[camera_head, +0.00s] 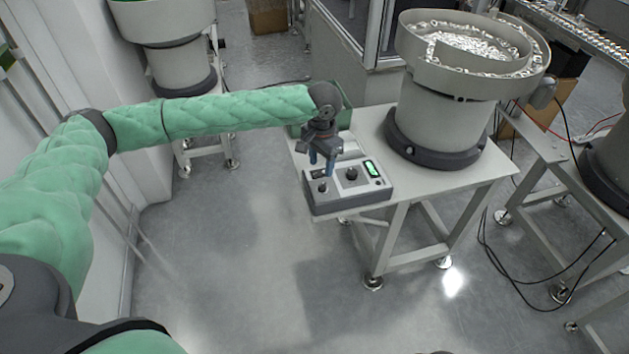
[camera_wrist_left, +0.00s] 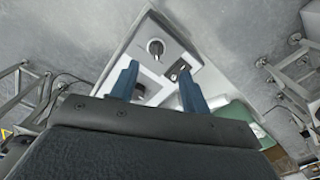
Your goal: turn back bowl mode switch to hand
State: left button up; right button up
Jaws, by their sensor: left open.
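A grey control box (camera_head: 347,198) sits at the near left corner of the table. Its top carries a dark round knob (camera_head: 351,174), a lit green display (camera_head: 372,168) and a small switch (camera_head: 322,187) near the left end. My left gripper (camera_head: 322,166) points down just above the left part of the box, its blue fingers apart and nothing seen between them. In the left wrist view the open gripper (camera_wrist_left: 157,85) is over the box, with a round knob (camera_wrist_left: 155,47) ahead of the fingers and a small switch (camera_wrist_left: 180,70) near the right finger. The switch's setting is too small to read.
A large bowl feeder (camera_head: 445,110) full of small shiny parts stands on the same table (camera_head: 470,180), right of the box. Another feeder (camera_head: 180,65) stands at the back left. Loose cables hang at the right. The floor (camera_head: 240,260) in front is clear.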

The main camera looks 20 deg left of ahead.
aim_at(322, 184)
pick_arm(q)
jog(key=shift+s+d+n, duration=0.15)
jog(key=shift+n, duration=0.15)
jog(key=shift+d+n, duration=0.25)
jog(key=shift+n, duration=0.15)
jog(key=shift+a+f, duration=0.1)
jog(key=shift+f, duration=0.15)
notch_tip(322, 184, down, 6)
jog(key=shift+r+p, duration=0.2)
jog(key=shift+p, duration=0.55)
jog(key=shift+f, duration=0.85)
pick_arm(e)
notch_tip(322, 184, down, 7)
jog(key=shift+w+d, duration=0.2)
jog(key=shift+w, duration=0.15)
pick_arm(q)
jog(key=c, duration=1)
pick_arm(e)
jog(key=shift+w+r, duration=0.1)
